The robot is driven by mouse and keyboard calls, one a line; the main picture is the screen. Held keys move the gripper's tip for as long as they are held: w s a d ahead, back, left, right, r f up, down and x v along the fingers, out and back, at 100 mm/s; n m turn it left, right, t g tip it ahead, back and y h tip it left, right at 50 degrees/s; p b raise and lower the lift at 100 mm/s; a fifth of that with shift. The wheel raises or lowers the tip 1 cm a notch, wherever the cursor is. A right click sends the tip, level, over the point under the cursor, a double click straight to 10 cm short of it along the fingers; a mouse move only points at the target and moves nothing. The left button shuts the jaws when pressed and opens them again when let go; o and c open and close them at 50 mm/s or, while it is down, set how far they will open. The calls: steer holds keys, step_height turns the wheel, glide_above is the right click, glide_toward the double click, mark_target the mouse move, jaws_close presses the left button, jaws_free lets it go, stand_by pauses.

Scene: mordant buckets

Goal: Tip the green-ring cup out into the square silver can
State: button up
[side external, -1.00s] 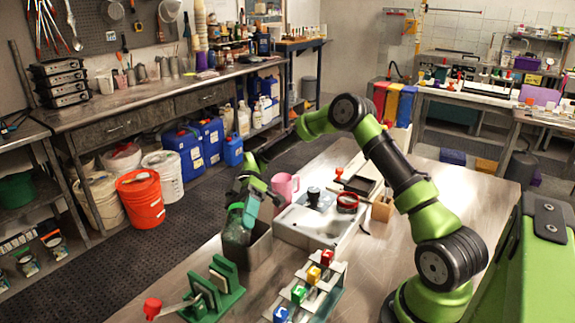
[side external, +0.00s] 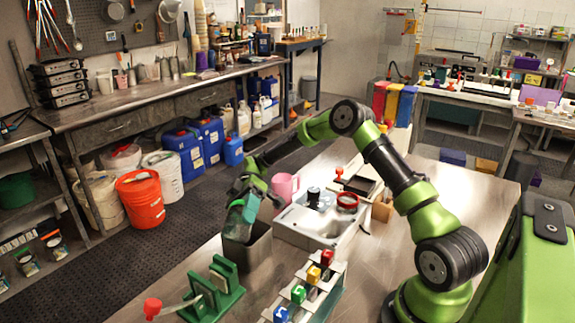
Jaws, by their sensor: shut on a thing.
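My gripper (side external: 247,197) is shut on the green-ring cup (side external: 238,222), a see-through greenish cup with a teal-green band. The cup is tilted and held over the square silver can (side external: 259,252), at the can's opening. Its lower end overlaps the can's rim in the picture. I cannot tell whether cup and can touch, or whether anything is flowing out. The can stands upright on the metal table, and its inside is mostly hidden.
A pink mug (side external: 285,187) stands close behind the can. A grey-white tray unit (side external: 310,225) is to its right. A green stand with a red knob (side external: 212,290) and a rack with coloured handles (side external: 308,290) are in front.

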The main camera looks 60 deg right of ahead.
steer(key=shift+d+r+y, duration=0.1)
steer(key=shift+r+y, duration=0.1)
steer(key=shift+y, duration=0.3)
steer(key=shift+w+r+g, duration=0.1)
steer(key=shift+r+g, duration=0.15)
steer(key=shift+g, duration=0.05)
stand_by(0.4)
